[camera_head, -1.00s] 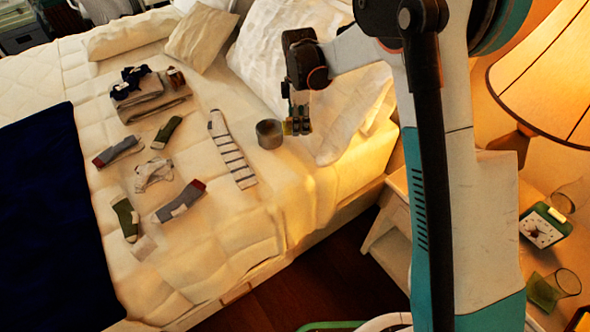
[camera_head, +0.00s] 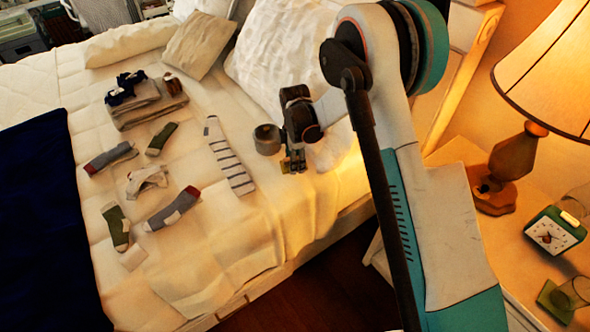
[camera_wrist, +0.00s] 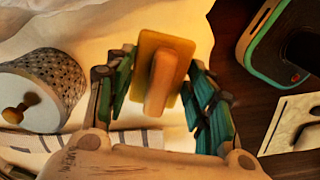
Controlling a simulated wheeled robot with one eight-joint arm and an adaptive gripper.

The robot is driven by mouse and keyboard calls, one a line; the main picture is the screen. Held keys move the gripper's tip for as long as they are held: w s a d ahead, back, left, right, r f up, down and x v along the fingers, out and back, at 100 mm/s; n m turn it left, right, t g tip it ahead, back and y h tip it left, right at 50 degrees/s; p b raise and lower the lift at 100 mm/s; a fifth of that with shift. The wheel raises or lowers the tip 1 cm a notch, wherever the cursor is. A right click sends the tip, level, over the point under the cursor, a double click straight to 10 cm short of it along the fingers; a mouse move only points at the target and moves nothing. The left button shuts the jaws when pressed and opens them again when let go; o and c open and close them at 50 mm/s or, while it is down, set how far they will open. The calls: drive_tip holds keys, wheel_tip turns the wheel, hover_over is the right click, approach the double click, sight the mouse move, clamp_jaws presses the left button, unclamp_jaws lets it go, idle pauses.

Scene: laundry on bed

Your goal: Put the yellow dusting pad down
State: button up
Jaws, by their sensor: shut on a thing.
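The yellow dusting pad (camera_wrist: 176,50) is between the fingers of my gripper (camera_wrist: 159,76) in the wrist view. It has a flat yellow face and a paler raised grip, and the fingers are shut on that grip. In the head view my gripper (camera_head: 293,162) hangs fingers down near the bed's right edge, just right of the grey cylinder. The pad is small and mostly hidden there. I cannot tell whether it touches the bed (camera_head: 262,215).
A striped sock (camera_head: 230,158), other socks (camera_head: 175,208) and folded cloth (camera_head: 150,108) lie left. Pillows (camera_head: 275,60) are behind. A nightstand with a lamp (camera_head: 512,165) and clock (camera_head: 555,230) is right.

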drive_tip(key=shift+f+b, duration=0.65)
drive_tip(key=shift+f, duration=1.35)
drive_tip(key=shift+f, duration=0.15)
drive_tip(key=o, duration=1)
drive_tip(key=shift+c, duration=0.2)
